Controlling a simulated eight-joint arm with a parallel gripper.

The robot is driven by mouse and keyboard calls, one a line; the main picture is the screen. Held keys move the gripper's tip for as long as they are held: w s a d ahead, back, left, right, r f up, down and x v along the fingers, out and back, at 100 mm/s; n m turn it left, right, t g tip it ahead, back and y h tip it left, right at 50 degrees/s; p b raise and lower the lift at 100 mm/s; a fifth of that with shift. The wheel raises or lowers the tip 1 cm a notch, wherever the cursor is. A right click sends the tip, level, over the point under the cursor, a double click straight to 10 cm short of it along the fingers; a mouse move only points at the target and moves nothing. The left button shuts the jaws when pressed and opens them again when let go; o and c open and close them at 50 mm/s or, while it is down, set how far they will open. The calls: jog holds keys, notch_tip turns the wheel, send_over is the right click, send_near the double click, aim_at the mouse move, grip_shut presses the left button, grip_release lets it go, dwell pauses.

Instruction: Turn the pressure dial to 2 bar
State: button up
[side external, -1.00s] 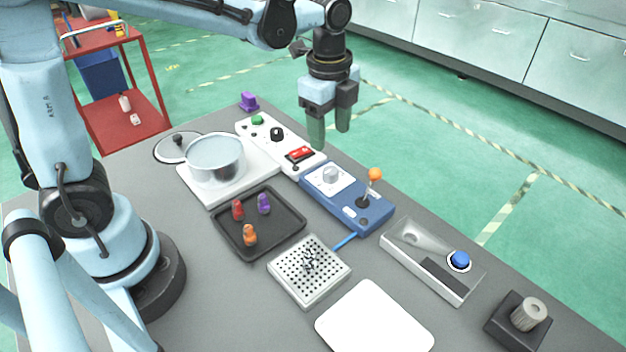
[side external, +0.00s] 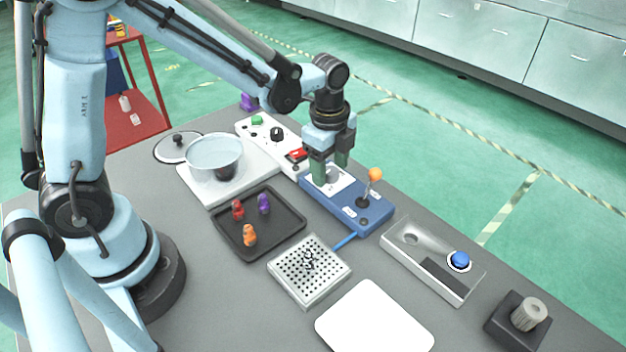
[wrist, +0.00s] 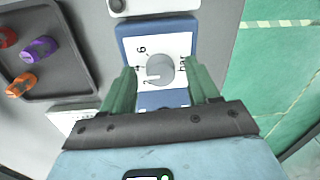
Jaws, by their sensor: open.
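The pressure dial is a round grey knob (wrist: 160,68) on a white scale plate on the blue control box (side external: 370,215). In the wrist view the plate shows 4, 6 and "bar" near the knob. A pale mark shows at the knob's left side; I cannot read its exact setting. My gripper (wrist: 159,72) is open, one green finger on each side of the knob, with a gap seen on both sides. In the side view my gripper (side external: 331,172) is down at the dial, and its fingers partly hide the knob.
An orange-topped joystick (side external: 375,174) stands on the same box, close to my fingers. A white panel with a red switch (side external: 297,154) adjoins it. A black tray (side external: 285,228) with small figures and a perforated block (side external: 330,285) lie nearby.

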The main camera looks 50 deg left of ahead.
jog(key=c, duration=1)
jog(key=shift+c, duration=0.2)
jog(key=shift+n, duration=0.4)
jog(key=n, duration=0.4)
jog(key=shift+d+n, duration=0.1)
jog(key=shift+n, duration=2.4)
jog(key=shift+y, duration=0.3)
jog(key=o, duration=1)
jog(key=shift+o, duration=0.2)
